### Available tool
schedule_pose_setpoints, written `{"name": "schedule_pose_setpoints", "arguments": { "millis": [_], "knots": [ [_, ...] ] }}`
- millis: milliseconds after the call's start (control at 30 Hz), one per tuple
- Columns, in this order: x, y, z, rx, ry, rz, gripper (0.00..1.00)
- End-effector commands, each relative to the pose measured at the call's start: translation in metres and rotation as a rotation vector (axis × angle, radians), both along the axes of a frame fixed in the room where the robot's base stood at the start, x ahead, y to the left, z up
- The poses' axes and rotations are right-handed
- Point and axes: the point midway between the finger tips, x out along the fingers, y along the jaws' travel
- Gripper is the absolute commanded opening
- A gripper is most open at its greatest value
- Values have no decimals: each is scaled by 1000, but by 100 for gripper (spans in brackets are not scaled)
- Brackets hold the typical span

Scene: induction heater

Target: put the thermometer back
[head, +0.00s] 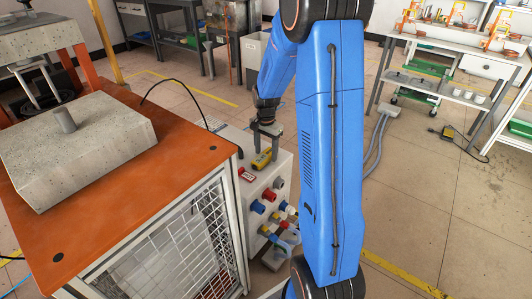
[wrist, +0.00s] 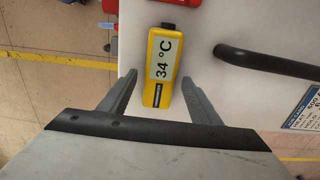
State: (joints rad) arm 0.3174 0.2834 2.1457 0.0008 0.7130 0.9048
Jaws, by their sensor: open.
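The thermometer (head: 261,160) is yellow and lies on the top of a white cabinet (head: 229,133), beside the orange-topped bench. In the wrist view the thermometer (wrist: 161,68) shows its display reading 34 °C. My gripper (head: 264,140) points down close over it. In the wrist view my gripper (wrist: 159,94) is open, with one finger on each side of the thermometer's lower end and visible gaps between. Whether the fingertips are level with the thermometer or above it, I cannot tell.
Coloured sockets (head: 268,195) stick out of the cabinet front. A concrete block (head: 78,145) rests on the orange bench (head: 185,150).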

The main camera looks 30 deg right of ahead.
Motion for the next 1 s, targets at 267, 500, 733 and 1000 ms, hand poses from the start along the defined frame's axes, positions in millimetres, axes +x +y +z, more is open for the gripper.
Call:
{"name": "schedule_pose_setpoints", "arguments": {
  "millis": [267,500,733,1000],
  "knots": [
    [1,0,47,-1,-5,0,57],
    [0,0,89,0,-2,0,57],
    [0,0,112,-1,-1,0,57],
    [-20,21,140,-11,-33,93,57]
  ]
}}
